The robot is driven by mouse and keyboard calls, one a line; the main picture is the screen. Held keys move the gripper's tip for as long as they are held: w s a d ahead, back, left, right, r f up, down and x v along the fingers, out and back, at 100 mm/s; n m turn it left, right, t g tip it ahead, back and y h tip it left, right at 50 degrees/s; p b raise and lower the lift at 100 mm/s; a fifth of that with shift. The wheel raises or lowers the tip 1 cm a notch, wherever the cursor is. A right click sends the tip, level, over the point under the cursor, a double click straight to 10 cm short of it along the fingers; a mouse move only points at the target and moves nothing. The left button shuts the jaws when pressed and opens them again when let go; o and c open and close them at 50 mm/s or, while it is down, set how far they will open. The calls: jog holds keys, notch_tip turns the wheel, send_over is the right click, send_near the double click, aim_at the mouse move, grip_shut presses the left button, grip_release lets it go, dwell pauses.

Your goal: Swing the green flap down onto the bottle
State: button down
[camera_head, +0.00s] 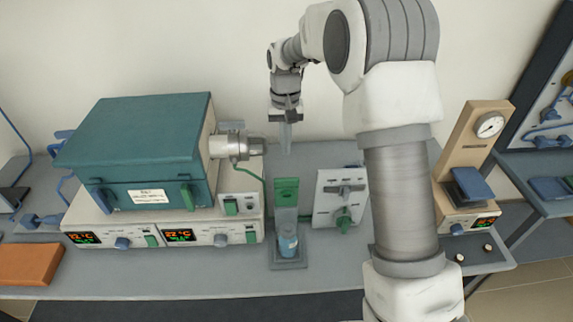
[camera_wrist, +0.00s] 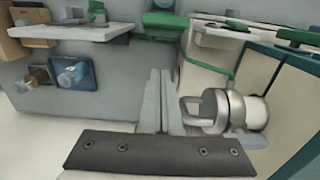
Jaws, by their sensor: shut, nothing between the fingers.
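The green flap (camera_head: 286,187) stands raised at the top of a narrow grey stand, above and behind the bottle. The small blue bottle (camera_head: 288,243) stands upright on the stand's grey base (camera_head: 288,264). My gripper (camera_head: 287,148) is shut and empty, pointing down, above and behind the flap and apart from it. In the wrist view the two grey fingers of my gripper (camera_wrist: 160,100) lie together with nothing between them.
A teal furnace (camera_head: 150,150) on a white control base stands left, its metal tube (camera_head: 235,146) near my gripper. A white switch panel (camera_head: 340,195) stands right of the stand. A wooden gauge stand (camera_head: 470,160) is farther right. The bench front (camera_head: 200,275) is clear.

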aim_at(286, 192)
jog(key=shift+s+f+p, duration=0.35)
jog(key=shift+s+f, duration=1.65)
jog(key=shift+b, duration=0.35)
jog(key=shift+s+t, duration=0.3)
jog(key=shift+s, duration=0.05)
jog(key=shift+b, duration=0.35)
